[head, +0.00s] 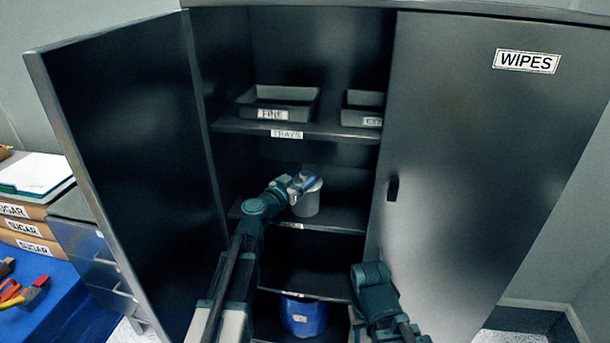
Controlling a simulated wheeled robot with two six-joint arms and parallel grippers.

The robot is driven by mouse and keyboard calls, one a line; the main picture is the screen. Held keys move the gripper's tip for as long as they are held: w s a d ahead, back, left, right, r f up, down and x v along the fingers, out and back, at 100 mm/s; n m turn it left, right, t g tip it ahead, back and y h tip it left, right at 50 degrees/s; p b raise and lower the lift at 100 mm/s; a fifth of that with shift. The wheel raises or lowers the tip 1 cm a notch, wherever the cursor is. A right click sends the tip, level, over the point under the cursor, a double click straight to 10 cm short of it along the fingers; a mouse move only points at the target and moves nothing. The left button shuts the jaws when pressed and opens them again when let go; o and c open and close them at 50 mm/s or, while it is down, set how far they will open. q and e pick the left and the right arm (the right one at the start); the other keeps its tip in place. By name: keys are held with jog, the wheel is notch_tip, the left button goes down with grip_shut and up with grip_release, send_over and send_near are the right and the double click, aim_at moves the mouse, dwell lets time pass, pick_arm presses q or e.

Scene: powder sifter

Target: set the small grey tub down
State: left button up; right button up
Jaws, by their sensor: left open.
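The small grey tub (308,201) stands upright on the cabinet's middle shelf (330,220), near its front left part. My left gripper (297,184) is open at the tub's upper left side, with its fingers close around or against the rim; I cannot tell whether they touch it. My left arm reaches in from the lower left. My right arm is folded low in front of the closed right door, and its gripper does not show.
The left cabinet door (125,140) is open; the right door (480,160), marked WIPES, is shut. Trays (280,103) stand on the shelf above. A blue container (303,316) is at the bottom. The middle shelf right of the tub is clear. A blue table (60,300) with tools is at left.

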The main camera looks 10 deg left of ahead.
pick_arm(q)
jog(key=v, duration=1.2)
jog(key=s+d+f+m+g+h, duration=0.1)
jog(key=s+d+f+m+g, duration=0.1)
jog(key=s+d+f+g, duration=0.55)
jog(key=s+d+f+m+g+h, duration=0.1)
jog(key=s+d+f+g, duration=0.3)
jog(key=d, duration=0.6)
jog(key=s+a+f+n+g+y, duration=0.3)
jog(key=s+f+g+y, duration=0.2)
jog(key=s+f+y, duration=0.5)
jog(key=shift+s+f+n, duration=0.2)
jog(key=shift+s+n, duration=0.1)
jog(key=shift+s, duration=0.6)
jog(key=shift+a+g, duration=0.15)
jog(key=shift+g, duration=0.1)
